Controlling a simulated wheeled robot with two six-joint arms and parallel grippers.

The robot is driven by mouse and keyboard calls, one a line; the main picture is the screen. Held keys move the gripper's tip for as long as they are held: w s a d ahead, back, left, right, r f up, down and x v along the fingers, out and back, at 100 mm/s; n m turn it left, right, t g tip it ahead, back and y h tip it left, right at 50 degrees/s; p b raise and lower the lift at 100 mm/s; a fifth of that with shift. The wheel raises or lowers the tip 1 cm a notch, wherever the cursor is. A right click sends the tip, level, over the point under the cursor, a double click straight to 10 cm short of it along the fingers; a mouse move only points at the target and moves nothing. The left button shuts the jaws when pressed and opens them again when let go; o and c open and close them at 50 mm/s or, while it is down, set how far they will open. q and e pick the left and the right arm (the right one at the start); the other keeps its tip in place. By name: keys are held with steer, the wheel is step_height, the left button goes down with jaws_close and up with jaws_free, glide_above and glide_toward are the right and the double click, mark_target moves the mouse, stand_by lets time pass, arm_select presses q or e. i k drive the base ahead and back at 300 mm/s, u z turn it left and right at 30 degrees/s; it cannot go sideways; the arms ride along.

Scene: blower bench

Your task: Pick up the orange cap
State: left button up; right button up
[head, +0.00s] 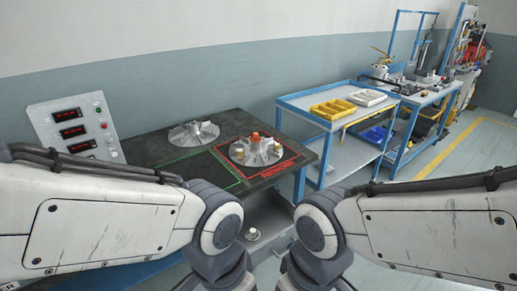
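The orange cap (255,137) sits upright on the hub of the right-hand finned grey rotor (265,154). That rotor lies inside a red-outlined square on the dark bench top (150,147). Small brass-coloured pieces stand on the rotor around the cap. Both of my arms reach in from the lower left and lower right and bend down at the bottom middle. My grippers are below the picture edge, so neither shows, and nothing of mine touches the cap.
A second finned rotor (194,134) lies to the left, by a green-outlined area. A control panel (75,130) with red displays stands at the bench's left end. A blue cart (300,101) with yellow and white trays stands to the right. The bench front is partly hidden by my arms.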

mark_target(254, 138)
steer(key=z, duration=1.25)
steer(key=i, duration=2.5)
steer(key=u, duration=3.6)
